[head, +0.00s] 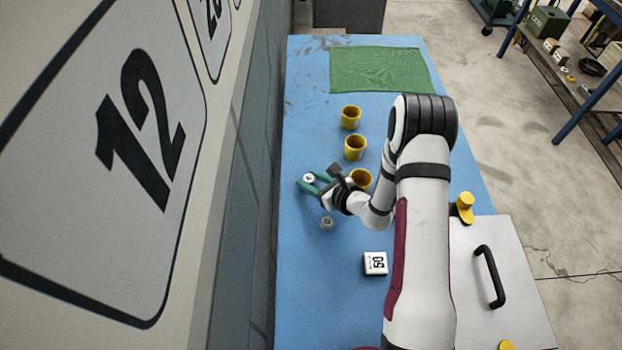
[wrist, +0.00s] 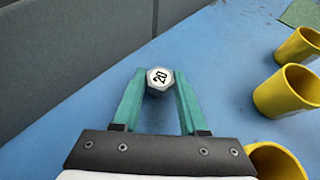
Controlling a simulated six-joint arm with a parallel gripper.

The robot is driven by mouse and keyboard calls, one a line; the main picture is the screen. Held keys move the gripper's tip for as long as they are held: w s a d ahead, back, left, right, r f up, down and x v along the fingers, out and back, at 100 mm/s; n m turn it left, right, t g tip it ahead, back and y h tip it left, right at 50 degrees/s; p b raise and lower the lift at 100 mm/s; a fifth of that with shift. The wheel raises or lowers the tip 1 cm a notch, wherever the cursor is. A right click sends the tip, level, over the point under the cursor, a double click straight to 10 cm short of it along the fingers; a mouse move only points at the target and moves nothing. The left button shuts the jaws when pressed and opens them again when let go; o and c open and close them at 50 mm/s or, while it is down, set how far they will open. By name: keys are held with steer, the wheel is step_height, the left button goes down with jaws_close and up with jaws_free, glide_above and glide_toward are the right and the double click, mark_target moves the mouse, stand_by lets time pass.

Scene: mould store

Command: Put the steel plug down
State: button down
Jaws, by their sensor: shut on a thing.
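The steel plug (head: 309,178) is a small grey hexagonal piece with a pale top. In the wrist view the plug (wrist: 159,79) shows the number 20 on its top face. My gripper (head: 311,182) has two teal fingers, shut on the plug at their tips, with a finger on either side of it. The gripper (wrist: 160,90) also shows in the wrist view. The plug is over the left part of the blue table (head: 305,270). I cannot tell whether its underside touches the table. A second grey hexagonal piece (head: 327,223) stands nearer on the table.
Three yellow cups (head: 351,117) stand in a row right of the plug. A green mat (head: 380,70) lies at the far end. A white marked block (head: 375,263) and a pale panel with a black handle (head: 488,277) are nearer. A grey wall (wrist: 80,50) borders the left.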

steer(key=shift+c, duration=2.2)
jaws_free()
steer(key=v, duration=1.1)
steer(key=shift+s+d+r, duration=0.1)
steer(key=shift+d+r, duration=0.1)
steer(key=s+a+r+n+g+y, duration=0.4)
steer(key=s+a+r+n+g, duration=0.3)
steer(key=s+a+r+n, duration=0.45)
steer(key=s+d+r+n+g+h, duration=0.3)
steer(key=s+r+n+g+h, duration=0.15)
steer(key=s+n, duration=0.5)
steer(key=s+d+n+t+h, duration=0.1)
steer(key=s+d+t+h, duration=0.1)
steer(key=s+d+h, duration=0.3)
steer(key=d, duration=0.2)
steer(key=shift+d+r, duration=0.25)
steer(key=shift+d, duration=0.05)
